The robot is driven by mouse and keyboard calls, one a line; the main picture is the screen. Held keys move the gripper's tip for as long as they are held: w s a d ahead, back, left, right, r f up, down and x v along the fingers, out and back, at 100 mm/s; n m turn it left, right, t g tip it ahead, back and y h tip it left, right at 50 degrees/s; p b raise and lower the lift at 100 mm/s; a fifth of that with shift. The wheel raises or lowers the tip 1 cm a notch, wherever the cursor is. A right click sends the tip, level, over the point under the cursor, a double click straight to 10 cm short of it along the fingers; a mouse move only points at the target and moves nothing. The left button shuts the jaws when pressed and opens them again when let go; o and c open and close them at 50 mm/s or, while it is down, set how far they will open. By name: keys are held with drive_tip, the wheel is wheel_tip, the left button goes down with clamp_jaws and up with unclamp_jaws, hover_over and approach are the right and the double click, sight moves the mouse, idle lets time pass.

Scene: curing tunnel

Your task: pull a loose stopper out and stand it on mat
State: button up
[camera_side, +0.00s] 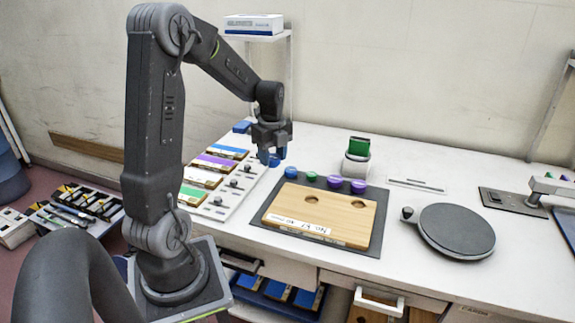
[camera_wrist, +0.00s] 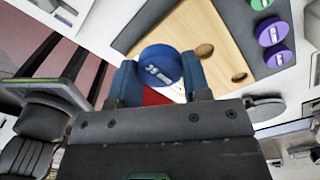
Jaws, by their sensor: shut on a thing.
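My gripper (camera_side: 273,157) is shut on a blue stopper (camera_wrist: 160,64), held between its two blue fingers above the bench, left of and behind the wooden board. In the side view the stopper is mostly hidden by the fingers. Along the mat's back strip stand another blue stopper (camera_side: 291,172), a green stopper (camera_side: 311,176) and two purple stoppers (camera_side: 335,182), (camera_side: 358,187). Green and purple ones also show in the wrist view (camera_wrist: 271,30).
A rack of coloured cards (camera_side: 215,182) lies left of the mat. A green block in a white holder (camera_side: 356,160) stands behind it. A round dark plate (camera_side: 456,229) is at right. Bare bench lies between mat and plate. A shelf post stands near my gripper.

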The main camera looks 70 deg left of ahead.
drive_tip(key=shift+s+a+r, duration=0.2)
drive_tip(key=shift+s+r, duration=0.05)
drive_tip(key=shift+r, duration=2.4)
drive_tip(key=w+f+m, duration=0.2)
drive_tip(key=w, duration=0.9)
drive_tip(key=m, duration=0.2)
hover_over(379, 195)
drive_tip(key=f, duration=1)
drive_tip(key=shift+s+a, duration=0.2)
drive_tip(key=shift+s, duration=0.15)
drive_tip(key=shift+w+d+f, duration=0.3)
drive_tip(key=shift+d+f, duration=0.05)
drive_tip(key=shift+f, duration=1.95)
